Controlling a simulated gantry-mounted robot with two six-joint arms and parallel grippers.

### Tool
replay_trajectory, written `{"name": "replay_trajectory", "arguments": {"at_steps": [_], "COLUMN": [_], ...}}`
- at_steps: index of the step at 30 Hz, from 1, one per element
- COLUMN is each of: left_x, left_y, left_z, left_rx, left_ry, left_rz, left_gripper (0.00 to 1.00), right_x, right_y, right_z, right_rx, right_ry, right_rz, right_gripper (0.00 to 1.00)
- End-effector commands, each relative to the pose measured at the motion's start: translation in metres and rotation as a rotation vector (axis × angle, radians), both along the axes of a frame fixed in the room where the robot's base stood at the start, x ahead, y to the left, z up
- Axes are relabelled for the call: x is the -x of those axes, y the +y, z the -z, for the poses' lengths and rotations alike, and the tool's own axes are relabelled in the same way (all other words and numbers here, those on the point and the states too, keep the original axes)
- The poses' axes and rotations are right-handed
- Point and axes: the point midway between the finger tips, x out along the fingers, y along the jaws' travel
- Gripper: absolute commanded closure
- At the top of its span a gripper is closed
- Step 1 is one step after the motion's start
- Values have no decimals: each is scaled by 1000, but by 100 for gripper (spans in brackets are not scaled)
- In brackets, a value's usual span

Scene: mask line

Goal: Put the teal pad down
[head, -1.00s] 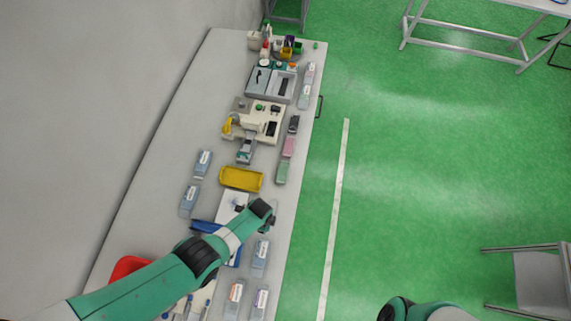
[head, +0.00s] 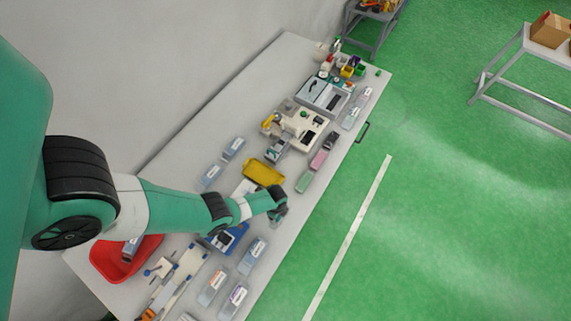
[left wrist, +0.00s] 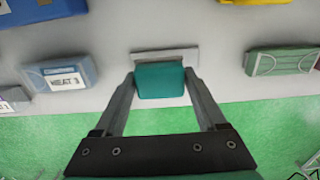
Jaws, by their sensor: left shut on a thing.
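The teal pad (left wrist: 160,80) is between the fingers of my left gripper (left wrist: 162,82) in the left wrist view, which is shut on it. A pale flat strip (left wrist: 165,56) shows just behind the pad, over the grey table; I cannot tell if the pad touches it. In the head view my left gripper (head: 279,212) is near the table's right edge, below the yellow tray (head: 264,172). The pad cannot be made out there. My right gripper is not in view.
The table (head: 190,128) also carries a red bin (head: 122,262) and several clear-lidded boxes. Green floor lies beyond its right edge.

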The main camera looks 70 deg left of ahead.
Motion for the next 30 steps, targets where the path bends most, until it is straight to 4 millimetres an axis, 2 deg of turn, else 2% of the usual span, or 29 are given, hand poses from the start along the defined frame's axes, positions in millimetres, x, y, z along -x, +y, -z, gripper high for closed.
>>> {"name": "replay_trajectory", "arguments": {"at_steps": [5, 13, 20, 25, 26, 29, 30], "left_x": [-1, -1, -1, -1, -1, 0, -1], "left_y": [1, 4, 5, 5, 5, 5, 5], "left_z": [4, 45, 41, 46, 44, 44, 44], "left_rx": [1, 1, 1, 1, 1, 0, -1], "left_ry": [1, 1, 1, 1, 1, 1, 1], "left_rz": [0, -8, -8, -8, -8, -8, -8], "left_gripper": [100, 100, 100, 100, 21, 3, 0], "right_x": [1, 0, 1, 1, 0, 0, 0], "right_y": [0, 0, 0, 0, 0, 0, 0], "right_z": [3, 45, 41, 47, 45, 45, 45], "right_rx": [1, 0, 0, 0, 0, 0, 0], "right_ry": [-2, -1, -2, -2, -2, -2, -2], "right_rz": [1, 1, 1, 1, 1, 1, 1], "right_gripper": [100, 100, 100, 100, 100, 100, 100]}}
